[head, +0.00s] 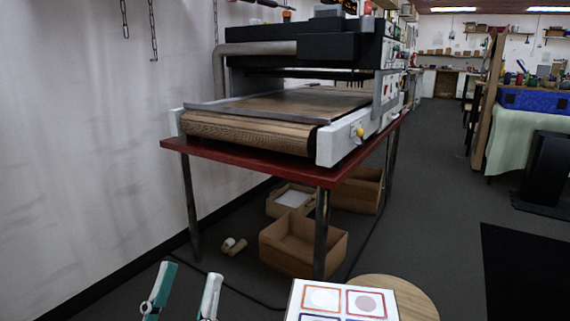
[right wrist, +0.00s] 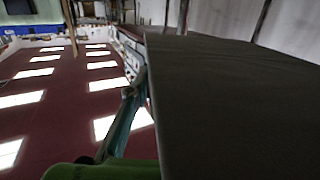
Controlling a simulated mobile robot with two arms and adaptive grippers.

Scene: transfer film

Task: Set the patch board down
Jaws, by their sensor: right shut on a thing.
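The patch board (head: 345,300) is white with coloured square frames around round patches. It shows at the bottom edge of the head view, partly cut off. In the right wrist view a large dark grey face, likely the same board (right wrist: 225,100), fills the right side. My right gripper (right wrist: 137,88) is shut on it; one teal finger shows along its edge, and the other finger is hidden. The board overlaps a round wooden top (head: 412,300) in the head view; I cannot tell whether they touch. My left gripper (head: 190,273) is open and empty, left of the board.
A conveyor dryer (head: 290,100) stands on a red-topped table (head: 240,168) ahead. Open cardboard boxes (head: 300,245) lie beneath it. A green-covered table (head: 515,140) with a blue crate (head: 535,101) is at the right.

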